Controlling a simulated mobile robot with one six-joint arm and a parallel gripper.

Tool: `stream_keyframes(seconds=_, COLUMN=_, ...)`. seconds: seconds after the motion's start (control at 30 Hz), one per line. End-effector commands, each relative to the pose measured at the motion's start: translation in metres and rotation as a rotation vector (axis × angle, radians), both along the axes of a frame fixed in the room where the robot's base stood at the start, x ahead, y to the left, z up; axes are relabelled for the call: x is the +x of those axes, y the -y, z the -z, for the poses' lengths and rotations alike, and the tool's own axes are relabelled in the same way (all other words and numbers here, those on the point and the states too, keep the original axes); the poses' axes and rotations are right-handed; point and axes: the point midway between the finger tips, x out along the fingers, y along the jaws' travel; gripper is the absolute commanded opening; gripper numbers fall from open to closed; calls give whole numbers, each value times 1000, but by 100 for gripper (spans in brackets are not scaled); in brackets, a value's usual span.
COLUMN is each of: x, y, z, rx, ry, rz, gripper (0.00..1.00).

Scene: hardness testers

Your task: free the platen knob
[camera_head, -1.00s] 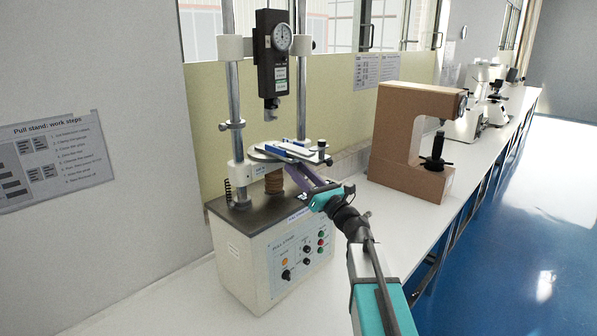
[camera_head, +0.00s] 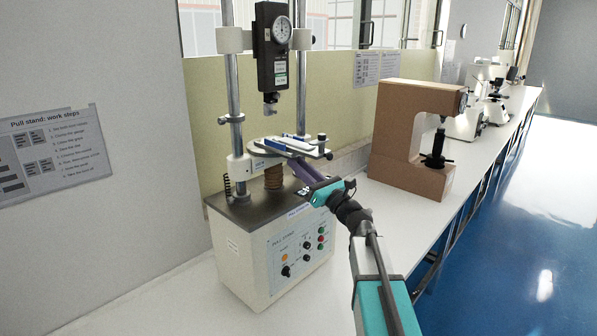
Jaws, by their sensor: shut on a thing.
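The pull stand's platen (camera_head: 262,151) is a flat grey plate on a brown ribbed column above the grey base. A long white-and-blue fixture (camera_head: 290,147) lies across it. My gripper (camera_head: 298,166) reaches in from the lower right, its purple fingers under the front right edge of the platen and its teal body just outside. The fingers are shut on the platen knob, which they and the platen hide. A small dark-topped post (camera_head: 322,140) stands at the right end of the fixture.
A force gauge (camera_head: 273,45) hangs above the platen between two steel posts (camera_head: 234,100). The control box (camera_head: 285,245) with buttons is below my gripper. A brown C-shaped tester (camera_head: 400,175) stands to the right. The bench front at left is clear.

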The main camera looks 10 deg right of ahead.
Motion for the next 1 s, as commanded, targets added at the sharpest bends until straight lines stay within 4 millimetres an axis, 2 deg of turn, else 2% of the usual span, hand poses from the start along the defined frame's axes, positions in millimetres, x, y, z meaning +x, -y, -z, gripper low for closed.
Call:
stream_keyframes(seconds=0.17, x=1, y=1, z=5, rx=-73, ry=54, rz=-2, gripper=0)
stream_keyframes(seconds=1.0, x=4, y=5, z=2, rx=-500, ry=364, rz=-4, gripper=0)
